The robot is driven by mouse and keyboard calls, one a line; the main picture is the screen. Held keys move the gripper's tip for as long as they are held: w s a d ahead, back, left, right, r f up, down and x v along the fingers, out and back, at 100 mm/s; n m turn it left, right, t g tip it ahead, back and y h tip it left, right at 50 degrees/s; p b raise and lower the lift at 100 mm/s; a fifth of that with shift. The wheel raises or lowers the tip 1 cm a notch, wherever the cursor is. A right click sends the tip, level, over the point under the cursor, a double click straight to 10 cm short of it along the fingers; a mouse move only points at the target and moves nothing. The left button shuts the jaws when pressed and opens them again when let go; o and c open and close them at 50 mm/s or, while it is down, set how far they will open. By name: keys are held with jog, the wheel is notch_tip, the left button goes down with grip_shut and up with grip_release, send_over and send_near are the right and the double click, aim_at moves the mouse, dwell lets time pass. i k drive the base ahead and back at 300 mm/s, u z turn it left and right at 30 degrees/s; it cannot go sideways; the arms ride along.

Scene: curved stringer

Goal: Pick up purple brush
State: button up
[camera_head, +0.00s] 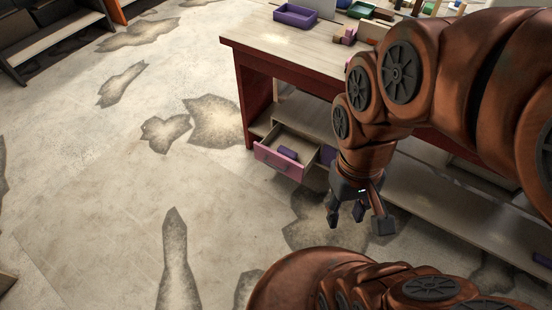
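A small dark purple object (288,153), which may be the purple brush, lies inside an open drawer (279,162) with a pink-purple front. It is too small for me to make out bristles or a handle. My gripper (358,214) hangs fingers down to the right of the drawer and nearer the camera, clear of it. Its dark fingers are spread apart with nothing visible between them.
The drawer sticks out below the left end of a red-sided workbench (270,42). On top are a purple tray (295,15), a green tray (360,9) and several small blocks. A low shelf (440,205) runs below. The stained floor (90,200) at left is clear.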

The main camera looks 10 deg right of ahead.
aim_at(285, 151)
jog(key=z, duration=1.9)
jog(key=k, duration=0.55)
jog(key=u, duration=0.5)
